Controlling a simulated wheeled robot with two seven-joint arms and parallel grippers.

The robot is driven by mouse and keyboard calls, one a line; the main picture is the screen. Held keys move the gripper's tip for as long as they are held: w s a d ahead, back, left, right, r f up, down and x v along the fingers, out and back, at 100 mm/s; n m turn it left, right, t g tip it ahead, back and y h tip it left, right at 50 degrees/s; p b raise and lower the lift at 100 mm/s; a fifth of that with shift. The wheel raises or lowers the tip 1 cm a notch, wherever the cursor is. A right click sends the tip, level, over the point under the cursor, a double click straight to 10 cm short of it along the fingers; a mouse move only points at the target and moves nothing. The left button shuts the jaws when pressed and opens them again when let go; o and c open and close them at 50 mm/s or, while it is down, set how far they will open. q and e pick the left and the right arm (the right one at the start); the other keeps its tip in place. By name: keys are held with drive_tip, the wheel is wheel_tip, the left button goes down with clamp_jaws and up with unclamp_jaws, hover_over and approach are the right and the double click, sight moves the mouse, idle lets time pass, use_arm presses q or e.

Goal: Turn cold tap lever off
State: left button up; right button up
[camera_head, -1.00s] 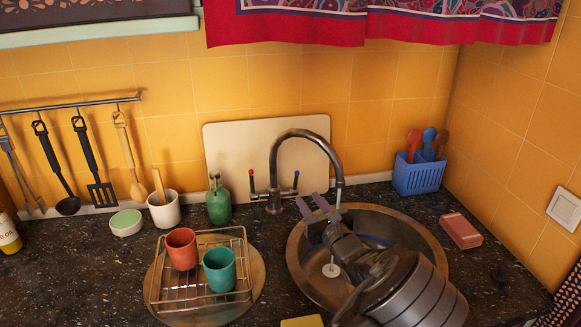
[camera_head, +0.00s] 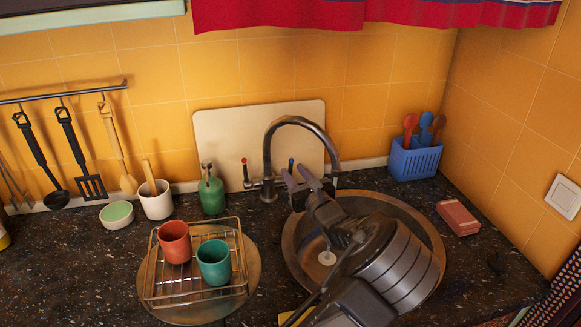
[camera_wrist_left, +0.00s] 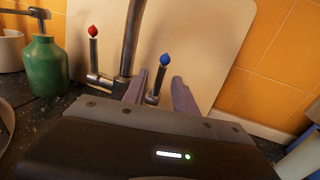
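The cold tap lever (camera_head: 291,164) has a blue tip and stands up at the right of the metal tap (camera_head: 267,160). In the left wrist view the cold lever (camera_wrist_left: 157,82) rises, leaning slightly right, between my two fingers. My left gripper (camera_head: 296,177) is open, reaching over the sink to the lever from the front. It also shows in the wrist view (camera_wrist_left: 159,76), with no visible grip on the lever. The red-tipped hot lever (camera_head: 245,172) stands upright at the tap's left. The lever's lower part is hidden in the head view. My right gripper is out of view.
The round sink (camera_head: 425,225) lies under my left arm. A pale board (camera_head: 228,135) leans behind the tap. A green bottle (camera_head: 211,193) stands left of it. A wire rack (camera_head: 200,293) with two cups is left of the sink. A blue utensil basket (camera_head: 414,161) stands at right.

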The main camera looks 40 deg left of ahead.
sight(291, 169)
use_arm(q)
drive_tip(key=shift+x, duration=1.5)
drive_tip(key=shift+c, duration=0.4)
clamp_jaws()
